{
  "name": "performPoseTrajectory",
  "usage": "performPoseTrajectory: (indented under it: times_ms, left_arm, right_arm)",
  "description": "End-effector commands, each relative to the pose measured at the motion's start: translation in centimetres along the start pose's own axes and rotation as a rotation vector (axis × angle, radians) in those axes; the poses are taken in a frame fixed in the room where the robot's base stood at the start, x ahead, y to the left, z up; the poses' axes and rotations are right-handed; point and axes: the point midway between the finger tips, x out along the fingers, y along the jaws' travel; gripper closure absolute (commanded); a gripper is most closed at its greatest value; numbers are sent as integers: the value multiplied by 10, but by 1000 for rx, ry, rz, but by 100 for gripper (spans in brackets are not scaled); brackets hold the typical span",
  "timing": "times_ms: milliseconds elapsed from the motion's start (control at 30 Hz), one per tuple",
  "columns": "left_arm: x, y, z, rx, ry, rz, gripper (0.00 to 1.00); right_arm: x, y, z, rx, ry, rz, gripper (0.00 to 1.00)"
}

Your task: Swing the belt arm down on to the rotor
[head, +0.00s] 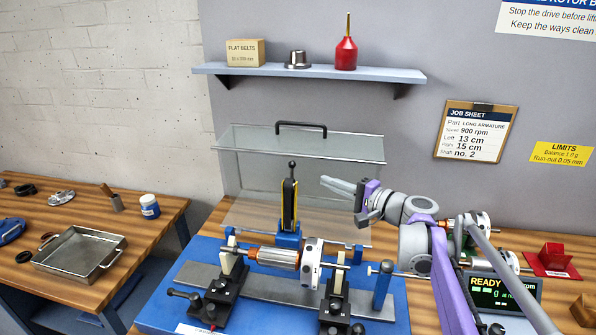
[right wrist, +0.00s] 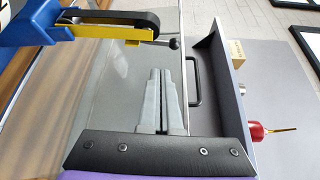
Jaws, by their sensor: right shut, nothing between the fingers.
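The belt arm (head: 289,205), yellow and black with a black ball knob (head: 291,166) on top, stands upright on a blue base behind the rotor. The rotor (head: 275,257), with copper and silver parts, lies level across two black supports. My right gripper (head: 324,182) is shut and empty, to the right of the belt arm's upper part and apart from it. In the right wrist view the shut fingers (right wrist: 156,74) point upward; the belt arm (right wrist: 110,26) lies across the upper left, its knob (right wrist: 174,43) just beyond the fingertips. My left gripper is not in view.
A clear guard (head: 350,148) with a black handle (head: 301,125) stands raised behind the belt arm. A shelf (head: 310,72) hangs above it. The lit READY display (head: 503,295) is at right. A metal tray (head: 80,252) sits on the left bench.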

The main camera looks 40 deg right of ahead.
Motion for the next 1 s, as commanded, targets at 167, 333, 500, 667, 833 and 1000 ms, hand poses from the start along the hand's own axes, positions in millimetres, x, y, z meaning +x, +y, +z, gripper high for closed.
performPoseTrajectory:
  times_ms: [167,333,500,667,833,1000]
  left_arm:
    - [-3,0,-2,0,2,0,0]
    - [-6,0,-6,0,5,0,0]
    - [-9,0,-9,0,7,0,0]
    - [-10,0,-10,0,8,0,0]
    - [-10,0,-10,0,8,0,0]
    - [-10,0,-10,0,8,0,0]
  right_arm:
    - [25,-1,2,0,-4,0,100]
    - [58,-1,2,0,-4,0,100]
    - [83,-1,2,0,-4,0,100]
    - [95,0,1,0,-2,1,100]
    - [98,0,1,-1,-1,1,100]
    - [97,0,1,-1,-1,1,100]
